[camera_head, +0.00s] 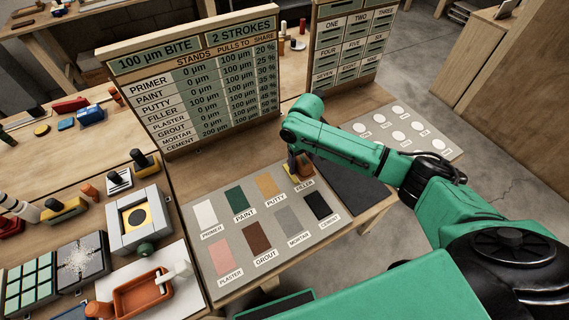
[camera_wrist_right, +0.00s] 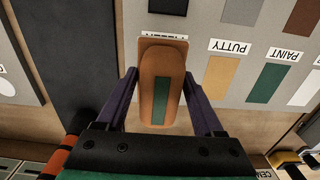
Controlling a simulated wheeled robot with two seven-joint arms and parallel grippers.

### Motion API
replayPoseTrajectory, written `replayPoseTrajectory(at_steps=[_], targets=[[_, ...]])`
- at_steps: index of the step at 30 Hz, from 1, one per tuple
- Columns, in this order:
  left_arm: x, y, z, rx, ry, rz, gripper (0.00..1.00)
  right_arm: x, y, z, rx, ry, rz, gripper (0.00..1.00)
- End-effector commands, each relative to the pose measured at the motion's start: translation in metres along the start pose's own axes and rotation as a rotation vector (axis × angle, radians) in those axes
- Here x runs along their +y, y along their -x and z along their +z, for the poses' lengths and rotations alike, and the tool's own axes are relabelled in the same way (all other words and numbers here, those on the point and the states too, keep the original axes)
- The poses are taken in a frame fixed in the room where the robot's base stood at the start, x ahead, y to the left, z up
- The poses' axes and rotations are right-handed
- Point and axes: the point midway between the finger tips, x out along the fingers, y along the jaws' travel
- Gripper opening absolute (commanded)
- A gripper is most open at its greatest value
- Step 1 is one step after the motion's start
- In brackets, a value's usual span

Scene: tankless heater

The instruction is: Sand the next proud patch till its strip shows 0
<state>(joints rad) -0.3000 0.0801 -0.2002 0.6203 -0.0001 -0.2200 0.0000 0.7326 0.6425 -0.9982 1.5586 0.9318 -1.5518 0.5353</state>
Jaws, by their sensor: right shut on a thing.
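My right gripper (camera_head: 297,168) is low over the sample board (camera_head: 268,268), at the filler patch in its back row. In the right wrist view, its two purple fingers (camera_wrist_right: 160,100) are shut on an orange-brown sanding block (camera_wrist_right: 147,60) with a green strip on top. The block covers the filler patch and part of its label, so I cannot tell whether it touches the surface. Putty (camera_head: 266,186), paint (camera_head: 239,203), primer (camera_head: 205,213), plaster, grout, mortar and cement patches show uncovered. My left gripper is out of view.
A dark pad (camera_head: 352,186) lies right of the board. At left are a grey box (camera_head: 135,216), an orange tray (camera_head: 142,293) and several tools.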

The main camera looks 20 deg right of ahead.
Motion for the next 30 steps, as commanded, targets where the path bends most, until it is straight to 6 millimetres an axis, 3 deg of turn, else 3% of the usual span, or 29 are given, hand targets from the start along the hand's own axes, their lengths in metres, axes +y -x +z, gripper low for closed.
replayPoseTrajectory(at_steps=[7,11,12,18,30], targets=[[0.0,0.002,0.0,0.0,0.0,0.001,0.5,-0.001,0.001,-0.001,0.001,0.0,-0.001,0.0],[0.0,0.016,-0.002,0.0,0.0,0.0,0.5,-0.001,0.006,0.0,-0.001,0.0,-0.001,0.0],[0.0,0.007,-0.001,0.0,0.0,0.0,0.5,-0.002,-0.007,0.0,-0.001,0.0,-0.001,0.0],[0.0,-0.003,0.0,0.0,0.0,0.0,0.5,-0.002,-0.033,-0.001,0.001,0.0,-0.002,0.0],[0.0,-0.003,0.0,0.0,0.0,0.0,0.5,-0.001,-0.035,-0.001,0.001,0.0,-0.001,0.0]])
